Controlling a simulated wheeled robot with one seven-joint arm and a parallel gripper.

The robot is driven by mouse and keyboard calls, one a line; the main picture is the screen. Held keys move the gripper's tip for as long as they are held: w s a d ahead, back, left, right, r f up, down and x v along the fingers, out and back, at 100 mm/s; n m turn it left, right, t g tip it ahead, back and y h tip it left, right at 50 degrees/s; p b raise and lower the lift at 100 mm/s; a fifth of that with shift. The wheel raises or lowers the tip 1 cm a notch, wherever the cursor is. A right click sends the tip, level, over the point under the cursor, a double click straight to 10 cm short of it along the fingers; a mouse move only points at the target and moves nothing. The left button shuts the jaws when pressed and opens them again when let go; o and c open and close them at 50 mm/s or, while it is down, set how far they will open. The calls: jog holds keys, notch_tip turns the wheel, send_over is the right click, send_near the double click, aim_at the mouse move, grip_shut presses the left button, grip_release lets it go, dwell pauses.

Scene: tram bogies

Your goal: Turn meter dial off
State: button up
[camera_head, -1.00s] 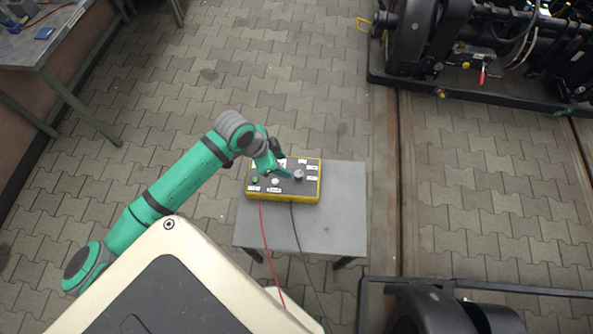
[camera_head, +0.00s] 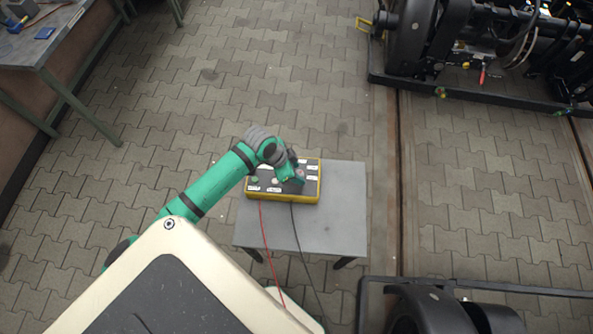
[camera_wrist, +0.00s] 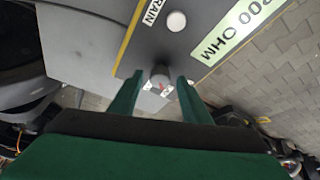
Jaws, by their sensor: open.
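The meter (camera_head: 311,190) is a yellow box with a dark grey top panel and white labels, lying on a small grey table. In the wrist view its panel (camera_wrist: 147,52) shows a yellow edge, a round white knob (camera_wrist: 176,21) and labels reading "RAIN" and "00 OHM", partly cut off. A grey dial (camera_wrist: 160,79) with red and white marks sits between my fingertips. My gripper (camera_head: 295,179) is over the right part of the panel in the head view and hides some of it. Its green fingers (camera_wrist: 159,95) are open on both sides of the dial, with gaps visible.
The grey table (camera_head: 345,215) has free room to the right and in front of the meter. A red cable (camera_head: 264,232) and a black cable run down from the meter. Bogies stand at the upper right (camera_head: 415,45) and lower right. A workbench (camera_head: 40,50) is at the upper left.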

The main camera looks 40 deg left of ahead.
jog(key=c, duration=1)
jog(key=shift+c, duration=0.2)
jog(key=shift+w+d+n, duration=0.1)
jog(key=shift+n, duration=0.3)
jog(key=n+y, duration=0.1)
jog(key=n, duration=0.1)
jog(key=n+t, duration=0.1)
jog(key=n, duration=0.1)
jog(key=shift+d+y, duration=0.2)
jog(key=shift+y, duration=0.2)
jog(key=shift+n+y, duration=0.7)
jog(key=shift+n, duration=1.3)
jog(key=o, duration=1)
